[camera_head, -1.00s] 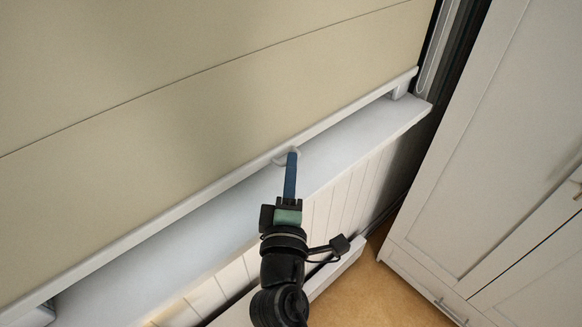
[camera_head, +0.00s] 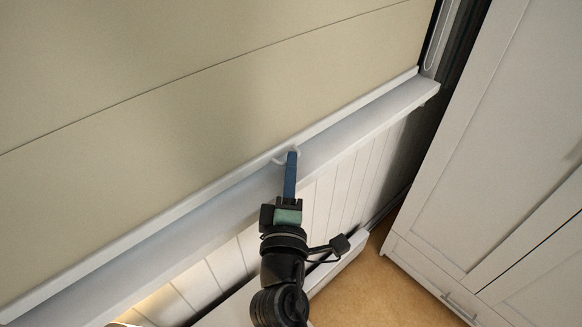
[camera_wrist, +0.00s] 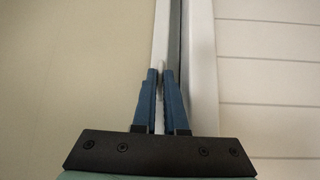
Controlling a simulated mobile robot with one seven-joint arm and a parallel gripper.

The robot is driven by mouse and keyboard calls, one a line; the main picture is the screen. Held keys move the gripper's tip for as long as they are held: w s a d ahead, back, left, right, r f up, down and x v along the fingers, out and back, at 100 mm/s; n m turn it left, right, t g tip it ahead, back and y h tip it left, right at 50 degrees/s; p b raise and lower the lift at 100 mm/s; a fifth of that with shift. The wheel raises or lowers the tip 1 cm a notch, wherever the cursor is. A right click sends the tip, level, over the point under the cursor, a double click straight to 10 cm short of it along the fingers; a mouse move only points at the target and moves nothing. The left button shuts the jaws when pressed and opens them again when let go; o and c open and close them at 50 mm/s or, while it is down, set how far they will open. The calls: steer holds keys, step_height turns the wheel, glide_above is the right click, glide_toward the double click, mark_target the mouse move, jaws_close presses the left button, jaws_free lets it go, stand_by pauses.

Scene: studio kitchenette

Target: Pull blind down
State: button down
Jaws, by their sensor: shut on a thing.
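The beige blind (camera_head: 200,120) fills the upper left of the head view and the left of the wrist view (camera_wrist: 70,70). A white bar (camera_head: 350,113) runs along its bottom edge, also seen in the wrist view (camera_wrist: 160,30). A small pale pull loop (camera_head: 280,159) sticks out from the middle of this bar. My gripper (camera_head: 291,156) is at the loop with its blue fingers shut on it. In the wrist view the fingers (camera_wrist: 160,75) are close together at the bar, and they hide most of the loop.
A white sill (camera_head: 368,122) lies just below the bar, above white panelling (camera_head: 330,205). A white cabinet (camera_head: 480,140) stands at the right. A cord (camera_head: 432,45) hangs beside the blind. Tan floor (camera_head: 380,290) is clear at the bottom.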

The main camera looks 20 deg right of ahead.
steer(key=c, duration=1)
jaws_free()
steer(key=shift+s+f, duration=0.1)
steer(key=shift+f, duration=0.35)
steer(key=shift+o, duration=0.2)
steer(key=shift+r, duration=0.1)
step_height(320, 180, up, 29)
steer(key=p, duration=2.9)
steer(key=b+v, duration=0.6)
steer(key=v, duration=0.6)
steer(key=shift+s+a, duration=0.25)
steer(key=shift+s, duration=0.05)
